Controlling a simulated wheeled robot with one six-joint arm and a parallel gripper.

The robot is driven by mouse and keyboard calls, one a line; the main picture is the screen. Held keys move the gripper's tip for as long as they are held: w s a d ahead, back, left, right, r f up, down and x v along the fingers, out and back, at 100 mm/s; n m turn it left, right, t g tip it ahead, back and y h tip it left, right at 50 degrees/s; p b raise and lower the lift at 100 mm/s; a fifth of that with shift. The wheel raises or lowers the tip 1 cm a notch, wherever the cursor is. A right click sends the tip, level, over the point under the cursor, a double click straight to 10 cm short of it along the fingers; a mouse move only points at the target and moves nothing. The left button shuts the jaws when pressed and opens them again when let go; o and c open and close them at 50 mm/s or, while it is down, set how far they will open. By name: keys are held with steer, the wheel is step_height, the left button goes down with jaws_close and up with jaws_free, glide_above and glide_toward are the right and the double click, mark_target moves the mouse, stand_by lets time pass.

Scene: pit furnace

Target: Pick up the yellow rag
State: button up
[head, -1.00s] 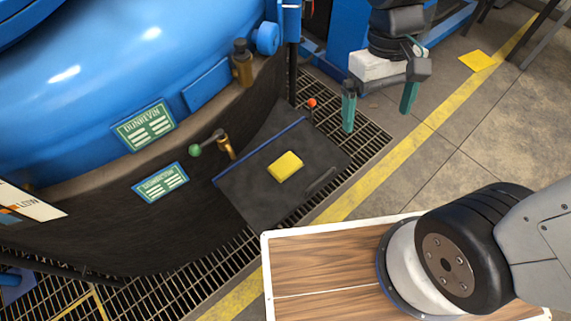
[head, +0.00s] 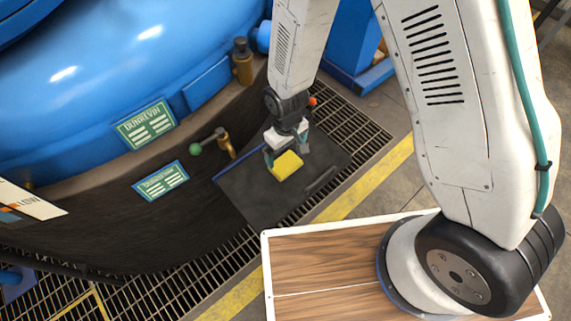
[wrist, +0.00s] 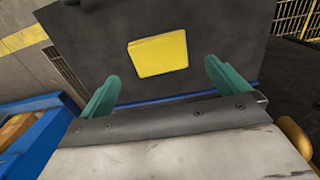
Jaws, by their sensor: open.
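The yellow rag (head: 286,165) is a small folded yellow block lying on a dark grey flat panel (head: 255,197) beside the blue furnace. In the wrist view the rag (wrist: 158,54) lies ahead of the fingertips, centred between them. My gripper (head: 286,154) is open, with its two green fingers spread. It hangs just behind and above the rag in the head view, its left finger close to the rag's upper left edge. The wrist view also shows my gripper (wrist: 165,80) empty. I cannot tell how high the fingertips are above the panel.
The blue furnace body (head: 120,60) fills the left. A valve lever with a green knob (head: 196,148) stands left of the panel. A dark handle (head: 321,180) lies on the panel's right. Floor grating (head: 350,122) surrounds it. A red knob (head: 312,101) stands behind.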

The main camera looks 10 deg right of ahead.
mark_target(285, 163)
steer(key=shift+w+f, duration=0.15)
steer(key=shift+f, duration=0.15)
steer(key=f, duration=0.7)
steer(key=shift+w+a+f, duration=0.1)
steer(key=shift+w, duration=0.15)
steer(key=c, duration=0.8)
step_height(285, 163, up, 9)
steer(key=w+d+r+m, duration=0.3)
steer(key=w+d, duration=0.3)
steer(key=d, duration=0.4)
steer(key=w+d+r+m, duration=0.3)
steer(key=w+d, duration=0.4)
steer(key=d, duration=0.4)
steer(key=shift+w+r+m, duration=0.25)
steer(key=shift+r+m, duration=0.15)
steer(key=shift+r, duration=0.05)
